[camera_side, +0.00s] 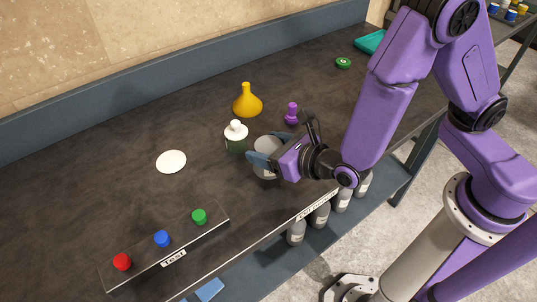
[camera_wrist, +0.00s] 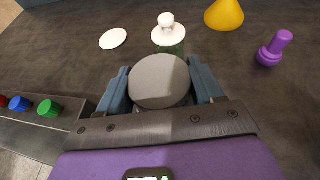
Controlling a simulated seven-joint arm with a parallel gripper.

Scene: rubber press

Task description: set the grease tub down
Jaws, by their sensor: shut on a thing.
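The grease tub (camera_wrist: 160,82) is a short round tub with a grey lid. In the wrist view it sits between the two blue-grey fingers of my gripper (camera_wrist: 161,88), which is shut on it. In the side view the tub (camera_side: 267,146) is partly hidden by my gripper (camera_side: 266,164), near the front half of the dark bench. It looks upright. I cannot tell whether its base touches the bench top. A green bottle with a white cap (camera_side: 236,137) stands just behind and left of the tub.
A white disc (camera_side: 171,162) lies on the bench to the left. A yellow funnel (camera_side: 247,101) and a purple object (camera_side: 291,113) stand behind. A strip with red, blue and green knobs (camera_side: 162,239) is at the front left. Bare bench lies between the strip and the tub.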

